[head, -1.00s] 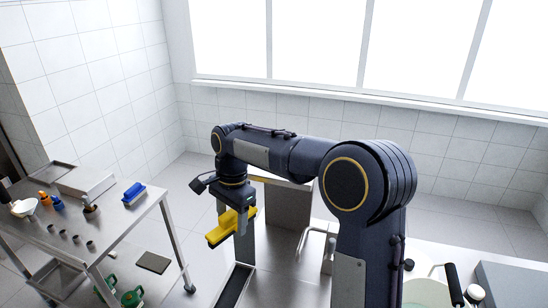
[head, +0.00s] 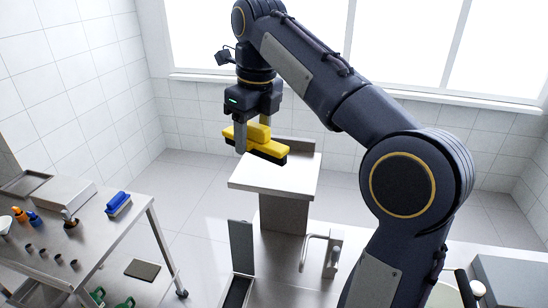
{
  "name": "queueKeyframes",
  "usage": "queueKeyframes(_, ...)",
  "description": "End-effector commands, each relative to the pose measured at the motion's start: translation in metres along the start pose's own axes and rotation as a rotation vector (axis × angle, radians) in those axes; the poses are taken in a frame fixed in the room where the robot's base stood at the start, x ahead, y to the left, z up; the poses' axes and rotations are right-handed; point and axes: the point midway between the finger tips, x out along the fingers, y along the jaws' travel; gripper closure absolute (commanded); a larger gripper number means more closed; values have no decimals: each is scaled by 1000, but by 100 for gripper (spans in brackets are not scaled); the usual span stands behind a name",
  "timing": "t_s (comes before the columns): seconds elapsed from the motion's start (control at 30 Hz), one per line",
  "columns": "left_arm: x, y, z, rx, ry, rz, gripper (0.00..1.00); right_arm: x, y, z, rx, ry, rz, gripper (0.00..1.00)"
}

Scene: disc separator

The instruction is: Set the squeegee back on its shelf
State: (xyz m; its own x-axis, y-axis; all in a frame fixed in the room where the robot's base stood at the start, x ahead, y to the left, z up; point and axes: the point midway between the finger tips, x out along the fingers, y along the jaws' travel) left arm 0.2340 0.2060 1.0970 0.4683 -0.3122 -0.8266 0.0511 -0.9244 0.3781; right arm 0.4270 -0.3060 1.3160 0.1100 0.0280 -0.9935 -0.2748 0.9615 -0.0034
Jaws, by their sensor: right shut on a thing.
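My right gripper (head: 256,130) is shut on the yellow squeegee (head: 264,146), which has a black strip along its lower edge. It holds the squeegee in the air, roughly level and slightly slanted in the picture. Below it, a flat metal shelf (head: 272,180) stands on a broad post. The squeegee overlaps the far part of this shelf in the picture and looks apart from it; the exact height of the gap is hard to tell. My left gripper is not in view.
A steel cart (head: 130,232) at the left bears a blue brush (head: 118,203), a metal box (head: 66,190) and several small items. A metal tap (head: 315,250) and an upright dark-edged panel (head: 240,250) stand in front of the shelf. My right arm hides part of the right side.

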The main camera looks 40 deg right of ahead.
Motion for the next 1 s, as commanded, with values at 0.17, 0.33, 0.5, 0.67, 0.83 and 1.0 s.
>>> queueKeyframes(0.17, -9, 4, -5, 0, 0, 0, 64, 22, -44, 1, 5, 5, 1, 100)
queueKeyframes(0.33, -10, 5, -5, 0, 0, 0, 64, 53, -67, 1, 0, 4, 2, 100)
queueKeyframes(0.5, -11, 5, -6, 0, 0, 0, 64, 66, -77, 1, -3, 0, 1, 100)
queueKeyframes(0.67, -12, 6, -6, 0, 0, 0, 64, 81, -88, 0, -2, 2, 2, 100)
queueKeyframes(0.83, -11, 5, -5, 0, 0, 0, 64, 104, -86, -3, -4, 1, 2, 100)
queueKeyframes(1.0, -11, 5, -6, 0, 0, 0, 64, 108, -86, -3, -4, -2, 0, 100)
